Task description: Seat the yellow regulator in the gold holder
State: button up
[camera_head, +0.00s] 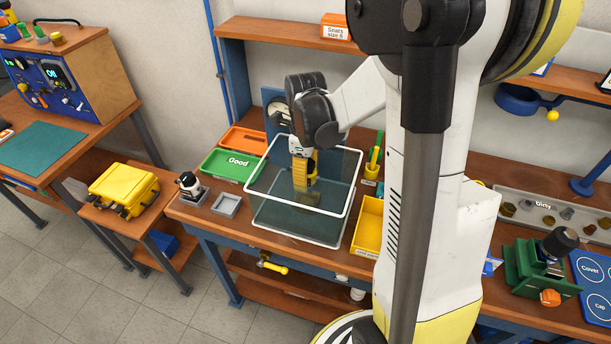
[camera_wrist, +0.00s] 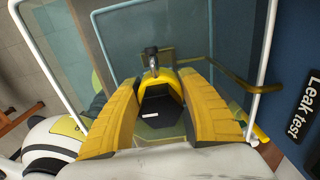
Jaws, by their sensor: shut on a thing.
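My gripper (camera_head: 302,178) points down inside a clear, white-rimmed tank (camera_head: 262,205). In the wrist view its two yellow fingers (camera_wrist: 158,84) are shut on the yellow regulator (camera_wrist: 174,86), which has a black body and a silver fitting on its far end. In the head view the fingers mostly hide the regulator. A dull gold holder (camera_head: 309,197) shows through the glass just below the fingers. In the wrist view a gold rod-like part (camera_wrist: 226,82), seemingly of the holder, runs beside the regulator. I cannot tell whether regulator and holder touch.
The tank's rim and walls surround my gripper closely. A green "Good" tray (camera_head: 228,165) and an orange tray (camera_head: 243,140) stand left of it, a yellow bin (camera_head: 368,226) right. A "Leak test" sign (camera_wrist: 300,108) is on the panel behind. A grey square fixture (camera_head: 226,205) sits front left.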

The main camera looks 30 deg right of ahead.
aim_at(306, 203)
jog(key=shift+f+b, duration=3.35)
jog(key=shift+f, duration=0.3)
dwell(3.4)
jog(key=o, duration=1.9)
jog(key=shift+o, duration=0.2)
